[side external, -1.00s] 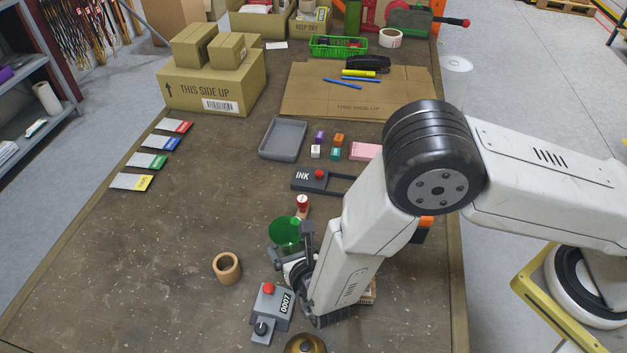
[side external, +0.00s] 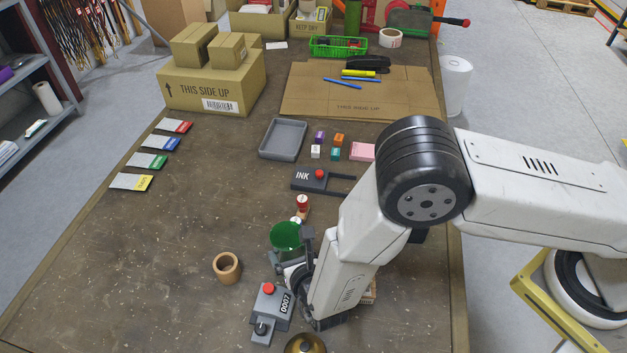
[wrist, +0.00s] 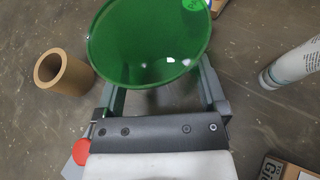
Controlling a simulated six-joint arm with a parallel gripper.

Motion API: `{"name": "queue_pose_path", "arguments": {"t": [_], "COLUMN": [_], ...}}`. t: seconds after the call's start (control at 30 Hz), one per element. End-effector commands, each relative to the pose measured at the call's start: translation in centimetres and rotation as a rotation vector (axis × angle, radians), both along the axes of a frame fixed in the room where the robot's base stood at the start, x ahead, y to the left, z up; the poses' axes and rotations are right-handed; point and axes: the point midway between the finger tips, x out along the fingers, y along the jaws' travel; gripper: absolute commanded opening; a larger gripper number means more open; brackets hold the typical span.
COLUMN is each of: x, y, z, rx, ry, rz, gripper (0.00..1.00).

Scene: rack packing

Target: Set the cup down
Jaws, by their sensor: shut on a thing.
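The green cup (side external: 287,236) is held by my gripper (side external: 290,259) above or at the tabletop, in the near middle of the side view. In the wrist view the cup (wrist: 150,45) opens toward the camera, and its green inside shows. My gripper (wrist: 163,100) has a finger on each side of the cup and is shut on it. The cup's base is hidden, so I cannot tell whether it touches the table.
A tan cardboard ring (side external: 227,267) stands left of the cup. A grey device with a red button (side external: 268,289) lies just in front. A red-topped stamp (side external: 302,203) stands behind the cup. The table (side external: 150,250) is clear to the left.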

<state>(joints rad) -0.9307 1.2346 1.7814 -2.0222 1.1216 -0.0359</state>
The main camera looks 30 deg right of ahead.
Motion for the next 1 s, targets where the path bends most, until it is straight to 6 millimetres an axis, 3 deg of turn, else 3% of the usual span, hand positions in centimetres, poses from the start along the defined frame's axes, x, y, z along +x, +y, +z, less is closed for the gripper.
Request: {"name": "queue_pose_path", "arguments": {"t": [0.67,0.7,1.0], "x": [0.01,0.01,-0.07], "y": [0.02,0.02,0.04], "z": [-0.97,-0.97,-0.93], "rx": [0.0,0.0,0.0], "ry": [0.0,-0.001,0.0], "rz": [0.0,0.0,0.0], "gripper": [0.34,0.97,1.0]}}
